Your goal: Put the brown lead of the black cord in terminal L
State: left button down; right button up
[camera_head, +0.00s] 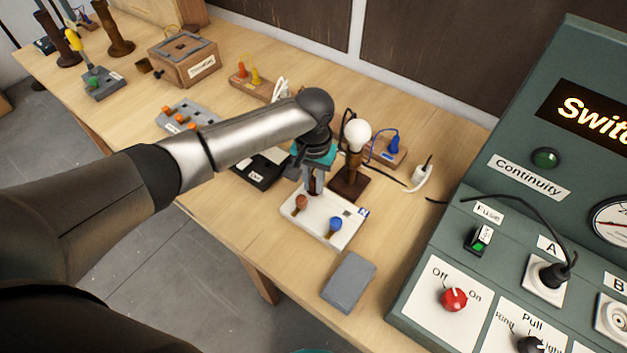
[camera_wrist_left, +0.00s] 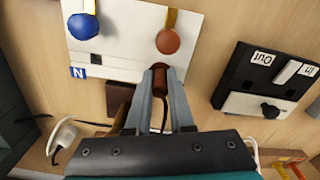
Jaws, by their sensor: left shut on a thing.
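The white terminal board (camera_head: 318,232) lies on the bench, with a brown screw knob (camera_head: 301,202) and a blue screw knob (camera_head: 335,224). In the left wrist view the brown knob (camera_wrist_left: 168,40) is just beyond my fingertips, and the blue knob (camera_wrist_left: 84,27) stands beside an N label (camera_wrist_left: 78,72). My left gripper (camera_head: 314,188) points down at the board's back edge. It is shut on a brown piece (camera_wrist_left: 158,82), seemingly the brown lead, close to the brown knob's side. Whether the lead's tip is in the terminal is hidden.
A lamp with a white bulb (camera_head: 357,134) stands close behind the gripper. A black cord runs right to a white plug (camera_head: 421,177). A black switch box (camera_head: 259,172) is left of the board. A grey block (camera_head: 349,282) lies in front, and the green test panel (camera_head: 520,235) stands right.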

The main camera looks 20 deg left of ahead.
aim_at(314, 180)
pick_arm(q)
jog(key=shift+f, duration=0.55)
dwell(0.4)
jog(key=c, duration=0.7)
grip_release()
notch_tip(314, 180, up, 15)
jog(key=p, duration=0.1)
jog(key=shift+r+p, duration=0.15)
jog(key=shift+p, duration=0.25)
